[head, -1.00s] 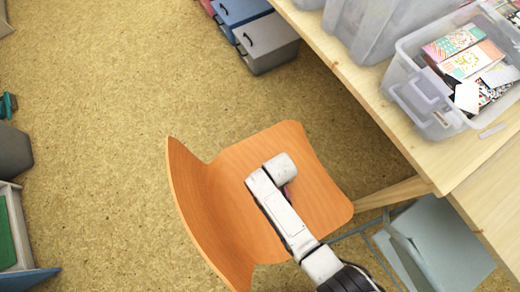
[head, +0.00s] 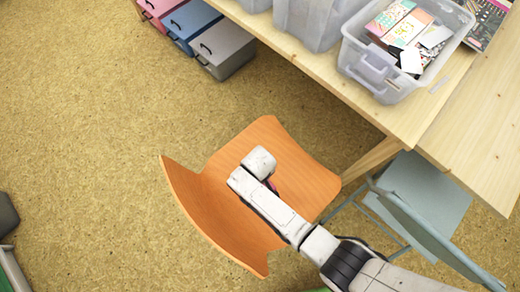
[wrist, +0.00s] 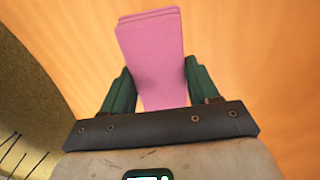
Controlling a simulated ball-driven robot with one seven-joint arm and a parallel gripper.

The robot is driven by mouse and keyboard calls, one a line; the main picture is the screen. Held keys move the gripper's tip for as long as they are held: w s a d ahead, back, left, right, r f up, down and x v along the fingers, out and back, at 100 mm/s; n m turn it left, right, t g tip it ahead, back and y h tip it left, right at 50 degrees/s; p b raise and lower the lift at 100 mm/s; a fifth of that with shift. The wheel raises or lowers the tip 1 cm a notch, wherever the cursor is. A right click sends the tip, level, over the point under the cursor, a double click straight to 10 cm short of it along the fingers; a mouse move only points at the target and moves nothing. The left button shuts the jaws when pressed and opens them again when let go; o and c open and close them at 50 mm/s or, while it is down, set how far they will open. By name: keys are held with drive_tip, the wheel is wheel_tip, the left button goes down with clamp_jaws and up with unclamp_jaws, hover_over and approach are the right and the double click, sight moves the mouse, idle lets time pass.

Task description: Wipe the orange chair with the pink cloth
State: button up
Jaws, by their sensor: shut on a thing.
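The orange chair (head: 285,160) stands on the floor in the middle of the head view, its curved backrest (head: 205,205) toward the left. In the wrist view its orange surface (wrist: 262,70) fills most of the picture. The pink cloth (wrist: 152,55) is folded and sits between the green fingers of my gripper (wrist: 153,88), which is shut on it. My gripper is over the chair's seat. I cannot tell whether the cloth touches the seat. In the head view my arm hides most of the cloth and gripper.
A wooden table (head: 375,105) stands at the upper right with clear plastic bins (head: 375,75) on it. A grey-blue chair (head: 425,195) is at the right. Grey, blue and pink drawer boxes (head: 222,48) stand at the top. The floor (head: 90,130) left of the orange chair is clear.

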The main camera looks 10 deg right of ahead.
drive_tip(key=shift+r+p, duration=0.65)
drive_tip(key=shift+r, duration=0.4)
